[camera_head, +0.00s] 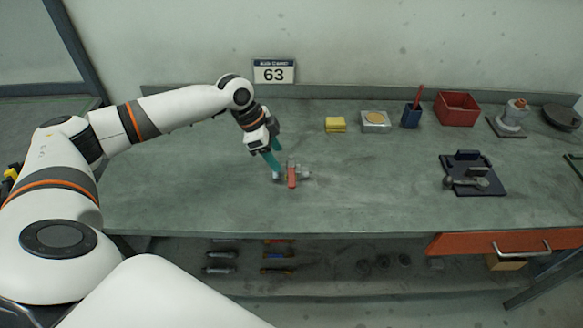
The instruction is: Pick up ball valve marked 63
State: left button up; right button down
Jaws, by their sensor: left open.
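A small valve with a red lever (292,174) and a grey metal body lies on the workbench near the middle front. Its body shows on both sides of the lever. My left gripper (273,166) is just left of the lever, with teal fingers pointing down toward the bench. The fingers are open and partly overlap each other in this view. I cannot tell whether they touch the valve. My right gripper is not in view.
A dark mat (463,163) holds a metal part at right. The bench left of the valve is clear.

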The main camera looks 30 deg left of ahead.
aim_at(286, 167)
pick_arm(q)
jog(key=shift+w+d+f, duration=0.15)
jog(key=shift+w+f, duration=0.1)
jog(key=shift+f, duration=0.25)
jog(key=shift+w+d+f, duration=0.1)
jog(key=shift+w+f, duration=0.15)
jog(key=shift+f, duration=0.2)
jog(key=shift+p+x, duration=0.55)
jog(key=shift+x, duration=0.3)
jog(key=shift+p+x, duration=0.35)
jog(key=shift+x, duration=0.85)
jog(key=shift+w+d+f, duration=0.15)
jog(key=shift+w+f, duration=0.05)
jog(key=shift+f, duration=0.4)
jog(key=c, duration=0.8)
grip_shut()
jog(key=shift+r, duration=0.1)
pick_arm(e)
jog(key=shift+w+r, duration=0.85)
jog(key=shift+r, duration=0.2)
